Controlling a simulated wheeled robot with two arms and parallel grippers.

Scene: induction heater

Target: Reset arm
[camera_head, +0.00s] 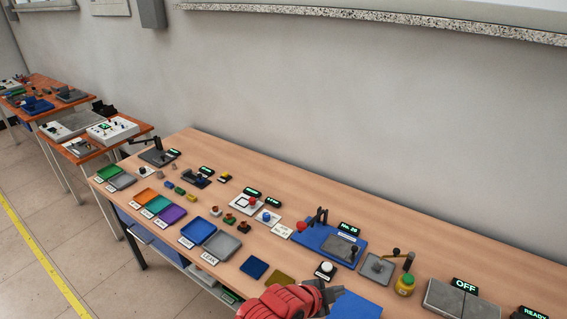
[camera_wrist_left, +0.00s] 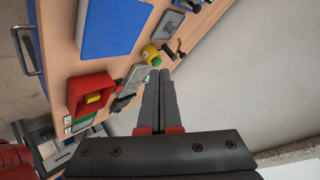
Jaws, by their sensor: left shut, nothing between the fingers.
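My left arm is red and comes in at the bottom of the head view. Its dark left gripper (camera_head: 328,294) is above the front part of the long wooden table (camera_head: 330,200), beside a blue pad (camera_head: 355,306). In the left wrist view the two long dark fingers of the left gripper (camera_wrist_left: 160,78) lie together, shut and empty. They point toward a yellow-green cylinder (camera_wrist_left: 150,53) and appear apart from it. A grey two-part unit (camera_head: 462,299) with an OFF display (camera_head: 465,284) stands at the right. My right gripper is not in view.
A blue fixture (camera_head: 318,238), a yellow button post (camera_head: 404,284) and several coloured trays, such as a purple one (camera_head: 172,215), stand on the table. A red tray (camera_wrist_left: 75,92) holds a yellow block (camera_wrist_left: 94,98). The wall (camera_head: 400,110) rises behind. The table's back strip is mostly clear.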

